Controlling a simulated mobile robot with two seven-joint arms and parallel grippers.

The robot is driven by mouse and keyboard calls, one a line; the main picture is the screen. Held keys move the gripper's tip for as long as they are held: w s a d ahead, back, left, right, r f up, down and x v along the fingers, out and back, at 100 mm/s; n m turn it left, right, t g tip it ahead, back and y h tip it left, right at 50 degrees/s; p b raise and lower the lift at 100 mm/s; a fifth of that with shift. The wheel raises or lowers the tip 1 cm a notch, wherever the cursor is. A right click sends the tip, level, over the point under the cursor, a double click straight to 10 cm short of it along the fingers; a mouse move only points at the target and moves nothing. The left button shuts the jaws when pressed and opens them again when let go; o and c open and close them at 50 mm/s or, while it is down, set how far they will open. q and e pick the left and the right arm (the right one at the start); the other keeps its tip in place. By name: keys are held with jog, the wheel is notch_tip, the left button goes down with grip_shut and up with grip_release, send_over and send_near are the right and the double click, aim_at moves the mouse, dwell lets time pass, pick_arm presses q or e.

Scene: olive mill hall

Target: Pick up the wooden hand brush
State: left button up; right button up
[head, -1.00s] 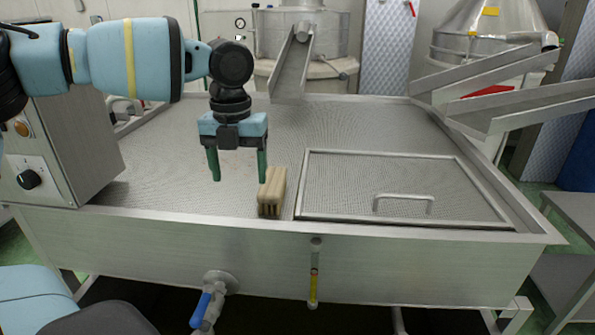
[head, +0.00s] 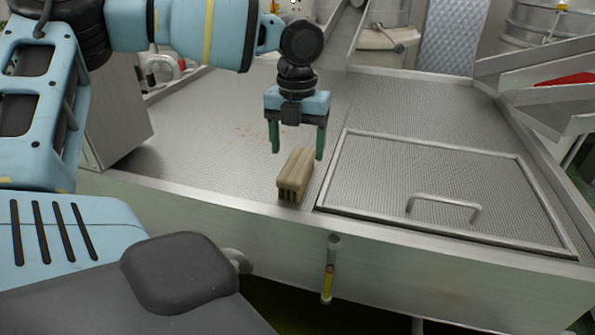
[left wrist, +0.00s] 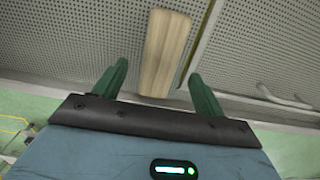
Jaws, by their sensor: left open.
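The wooden hand brush (head: 295,174) lies on the perforated metal surface near its front rim, left of the framed lid. My left gripper (head: 298,156) points down above the brush, its two green fingers apart, with nothing between them that I can see held. In the left wrist view the brush (left wrist: 165,52) is a pale wooden block beyond and roughly between the open fingers (left wrist: 158,82). My right gripper is in neither view.
The perforated surface (head: 205,120) has free room left of and behind the brush. A framed lid with a raised handle (head: 445,203) lies to the right. A metal cabinet (head: 118,125) stands at left, and metal chutes (head: 540,75) slope in at right.

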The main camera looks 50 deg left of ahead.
aim_at(297, 162)
pick_arm(q)
notch_tip(297, 162, down, 5)
jog(key=shift+f+p, duration=0.1)
jog(key=shift+p, duration=0.35)
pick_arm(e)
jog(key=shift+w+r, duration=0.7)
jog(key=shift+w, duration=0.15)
pick_arm(q)
jog(key=shift+c, duration=0.4)
jog(key=c, duration=1)
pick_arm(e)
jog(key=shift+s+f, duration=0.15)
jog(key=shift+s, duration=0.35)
